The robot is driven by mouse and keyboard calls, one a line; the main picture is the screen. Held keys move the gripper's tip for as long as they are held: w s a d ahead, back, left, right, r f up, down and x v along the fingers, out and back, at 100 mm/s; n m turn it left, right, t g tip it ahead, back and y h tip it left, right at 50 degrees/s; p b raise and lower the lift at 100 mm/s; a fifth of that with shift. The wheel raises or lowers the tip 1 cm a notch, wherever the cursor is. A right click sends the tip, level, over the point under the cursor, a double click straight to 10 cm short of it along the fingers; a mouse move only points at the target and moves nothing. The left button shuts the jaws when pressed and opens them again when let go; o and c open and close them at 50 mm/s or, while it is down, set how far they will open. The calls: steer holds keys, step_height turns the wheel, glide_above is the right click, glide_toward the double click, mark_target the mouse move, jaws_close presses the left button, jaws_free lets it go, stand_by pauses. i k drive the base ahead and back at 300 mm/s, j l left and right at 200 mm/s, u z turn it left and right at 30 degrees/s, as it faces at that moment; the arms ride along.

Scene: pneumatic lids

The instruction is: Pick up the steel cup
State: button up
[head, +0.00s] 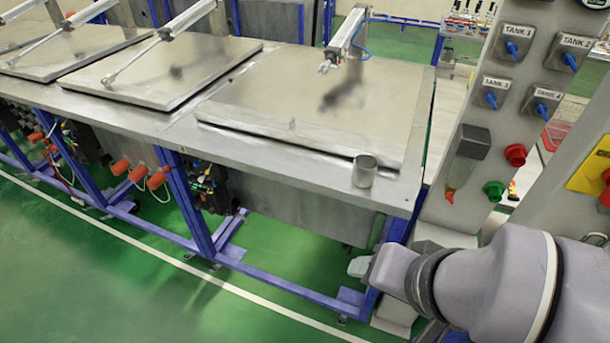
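The steel cup (364,171) stands upright on the front right rim of the steel table (290,157), just in front of the rightmost metal lid. It is small, grey and cylindrical. My arm comes in from the lower right. The end of my arm, with my gripper (361,267), is below and in front of the table edge, lower in the picture than the cup and apart from it. The fingers show too little to tell if they are open or shut.
Flat metal lids (300,105) with pneumatic cylinders (348,30) cover the table. A grey control panel (500,110) with tank switches stands right of the cup. Blue legs (190,210) hold up the table. The green floor (200,310) in front is open.

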mark_target(363, 174)
steer(key=i+j+z, duration=0.1)
steer(key=i+j, duration=0.25)
steer(key=i, duration=0.15)
steer(key=i+j, duration=0.4)
steer(key=i+z, duration=0.05)
steer(key=i, duration=0.05)
